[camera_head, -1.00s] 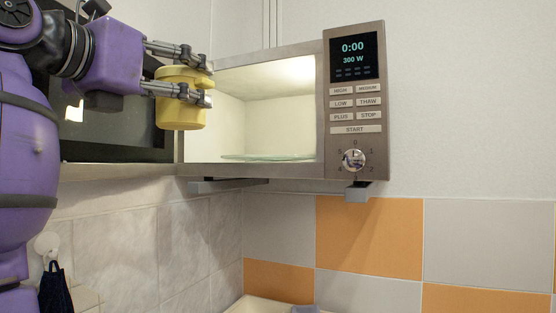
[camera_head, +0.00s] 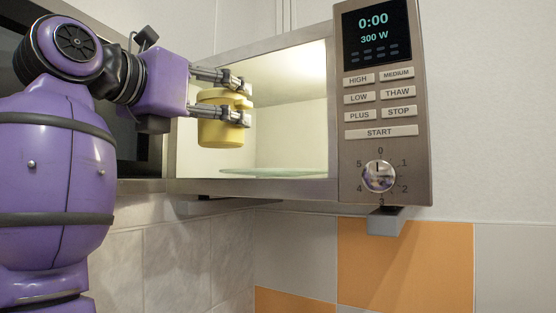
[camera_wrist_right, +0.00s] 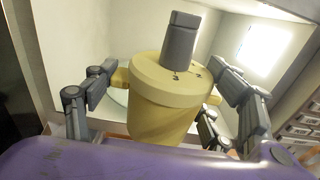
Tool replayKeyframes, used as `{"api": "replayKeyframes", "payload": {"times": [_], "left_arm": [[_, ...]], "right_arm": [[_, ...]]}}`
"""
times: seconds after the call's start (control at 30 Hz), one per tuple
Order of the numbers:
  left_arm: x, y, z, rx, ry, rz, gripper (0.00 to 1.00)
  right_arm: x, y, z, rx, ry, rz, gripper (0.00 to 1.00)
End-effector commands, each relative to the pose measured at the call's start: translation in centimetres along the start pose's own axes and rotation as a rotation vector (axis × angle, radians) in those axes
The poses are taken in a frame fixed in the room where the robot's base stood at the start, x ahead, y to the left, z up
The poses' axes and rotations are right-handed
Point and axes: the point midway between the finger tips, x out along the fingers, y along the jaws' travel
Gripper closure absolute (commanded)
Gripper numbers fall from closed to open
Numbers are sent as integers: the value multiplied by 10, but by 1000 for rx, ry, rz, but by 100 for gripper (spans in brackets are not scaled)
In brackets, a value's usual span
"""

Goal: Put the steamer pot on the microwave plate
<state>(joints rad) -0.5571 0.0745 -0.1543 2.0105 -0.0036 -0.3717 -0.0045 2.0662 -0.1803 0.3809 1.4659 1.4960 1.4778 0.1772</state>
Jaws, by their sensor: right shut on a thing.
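The yellow steamer pot (camera_head: 222,132) is upright at the open front of the microwave (camera_head: 383,120). My right gripper (camera_head: 246,102), on the purple arm from the left, is shut on the pot. In the right wrist view the pot (camera_wrist_right: 160,112) has a lid with a grey handle, and the fingers of my right gripper (camera_wrist_right: 165,100) are on both sides of it. The glass microwave plate (camera_head: 285,172) lies on the lit cavity floor, to the right of and below the pot. My left gripper is not in view.
The microwave door (camera_head: 130,150) is swung open to the left, behind my arm. The control panel (camera_head: 383,115) bounds the opening on the right. The cavity above the plate is empty. The microwave sits on wall brackets (camera_head: 385,222) above a tiled wall (camera_head: 405,265).

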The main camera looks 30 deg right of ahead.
Motion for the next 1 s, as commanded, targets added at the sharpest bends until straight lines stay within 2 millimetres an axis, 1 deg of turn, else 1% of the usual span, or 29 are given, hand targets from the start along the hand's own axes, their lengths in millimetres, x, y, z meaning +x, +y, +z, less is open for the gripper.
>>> {"api": "replayKeyframes", "payload": {"times": [0.07, 0.4, 0.53, 0.6, 0.77, 0.87, 0.9, 1.0], "left_arm": [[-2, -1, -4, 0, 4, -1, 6], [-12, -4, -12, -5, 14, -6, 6], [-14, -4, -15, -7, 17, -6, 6], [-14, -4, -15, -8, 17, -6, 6], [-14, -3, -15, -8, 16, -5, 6], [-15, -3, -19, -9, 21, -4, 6], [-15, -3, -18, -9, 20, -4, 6], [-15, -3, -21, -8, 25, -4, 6]], "right_arm": [[18, -3, 3, 3, -2, -7, 65], [108, -4, 5, 3, -3, -7, 65], [135, -4, 5, 3, -4, -5, 65], [145, -3, 4, 3, -3, -4, 65], [157, -2, 3, 2, -2, -2, 65], [170, -3, 3, 2, -2, -4, 65], [169, -2, -7, 0, -2, -3, 65], [168, -1, -23, 1, -2, -1, 65]]}}
